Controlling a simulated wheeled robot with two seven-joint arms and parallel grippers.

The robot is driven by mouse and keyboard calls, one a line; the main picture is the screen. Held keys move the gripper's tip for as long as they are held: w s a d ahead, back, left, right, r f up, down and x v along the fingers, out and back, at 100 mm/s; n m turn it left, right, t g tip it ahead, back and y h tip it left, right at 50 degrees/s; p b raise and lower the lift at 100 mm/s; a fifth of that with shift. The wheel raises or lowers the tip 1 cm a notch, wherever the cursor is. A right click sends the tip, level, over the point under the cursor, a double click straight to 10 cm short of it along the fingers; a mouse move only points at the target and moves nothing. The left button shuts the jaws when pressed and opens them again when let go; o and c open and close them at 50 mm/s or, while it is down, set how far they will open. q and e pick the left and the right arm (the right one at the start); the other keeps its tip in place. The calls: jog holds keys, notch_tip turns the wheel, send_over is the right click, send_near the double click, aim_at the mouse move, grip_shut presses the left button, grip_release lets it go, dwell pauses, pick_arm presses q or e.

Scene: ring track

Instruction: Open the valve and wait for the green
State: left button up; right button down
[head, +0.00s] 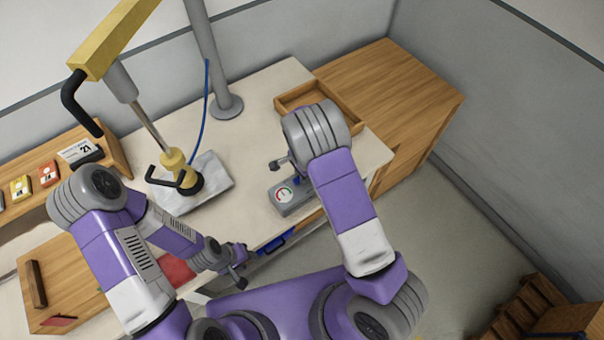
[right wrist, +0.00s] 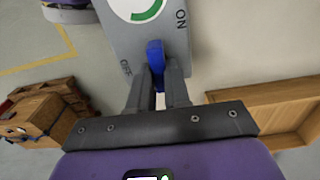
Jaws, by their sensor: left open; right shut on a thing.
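A blue lever (right wrist: 155,52) sits between the OFF and ON labels. My left gripper (head: 238,268) is open and empty by the table's front edge, left of the valve box.
A yellow-headed tool (head: 172,160) hangs over a grey plate (head: 215,180) on the table. A grey post (head: 212,60) stands behind it. An empty wooden tray (head: 292,97) lies behind the valve, beside a wooden cabinet (head: 400,85). A calendar (head: 78,150) stands left.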

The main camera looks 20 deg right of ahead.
jog(key=c, duration=1.1)
grip_release()
notch_tip(320, 180, up, 8)
jog(key=shift+f, duration=0.2)
